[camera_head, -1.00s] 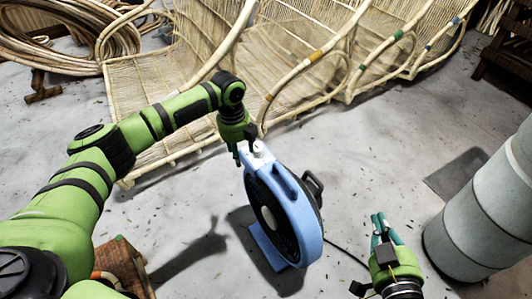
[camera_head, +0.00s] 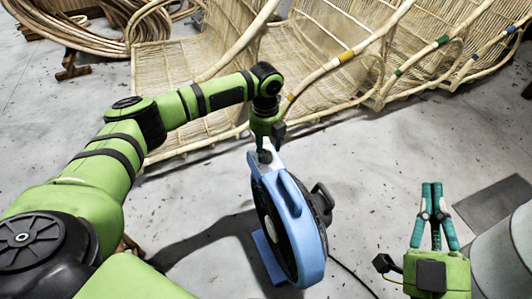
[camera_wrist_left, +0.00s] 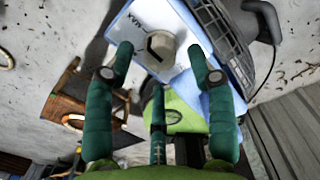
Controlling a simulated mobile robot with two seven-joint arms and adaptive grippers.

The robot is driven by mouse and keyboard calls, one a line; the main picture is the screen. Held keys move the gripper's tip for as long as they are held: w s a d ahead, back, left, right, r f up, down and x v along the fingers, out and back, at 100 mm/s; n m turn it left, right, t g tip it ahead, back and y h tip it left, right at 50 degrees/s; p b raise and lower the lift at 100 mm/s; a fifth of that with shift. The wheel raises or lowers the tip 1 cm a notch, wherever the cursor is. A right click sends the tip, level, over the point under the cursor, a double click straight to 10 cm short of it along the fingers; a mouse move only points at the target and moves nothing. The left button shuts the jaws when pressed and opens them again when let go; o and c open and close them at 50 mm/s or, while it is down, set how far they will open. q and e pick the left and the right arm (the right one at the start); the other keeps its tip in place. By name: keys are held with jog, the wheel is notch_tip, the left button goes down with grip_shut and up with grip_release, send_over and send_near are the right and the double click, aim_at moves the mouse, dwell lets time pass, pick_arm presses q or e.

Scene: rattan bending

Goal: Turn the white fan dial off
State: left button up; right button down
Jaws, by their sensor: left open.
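The blue fan (camera_head: 308,240) stands on the floor, with a white panel on its top. My left gripper (camera_head: 265,157) is at the fan's top and hides the dial in the head view. In the left wrist view, its fingers (camera_wrist_left: 161,54) are open, one on each side of the dial, with gaps visible. I cannot tell how far the fingertips are above the panel. My right gripper (camera_head: 432,188) points up at the lower right, its fingers together and empty.
Woven rattan frames (camera_head: 330,85) stand behind the fan. Coiled rattan (camera_head: 75,35) lies at the back left. A grey cylinder (camera_head: 505,260) stands at the lower right. A cable (camera_head: 350,270) runs from the fan across otherwise fairly clear floor.

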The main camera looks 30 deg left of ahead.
aim_at(266, 156)
pick_arm(q)
notch_tip(266, 156, down, 3)
jog(key=shift+r+b, duration=0.15)
jog(key=shift+b, duration=0.25)
pick_arm(e)
jog(key=s+r+n+t+y, duration=0.1)
jog(key=s+r+t+y, duration=0.1)
jog(key=r, duration=0.3)
jog(key=shift+s+a+t+y, duration=0.4)
jog(key=shift+s+y, duration=0.1)
jog(key=shift+s, duration=0.35)
jog(key=shift+r, duration=0.1)
pick_arm(q)
grip_shut()
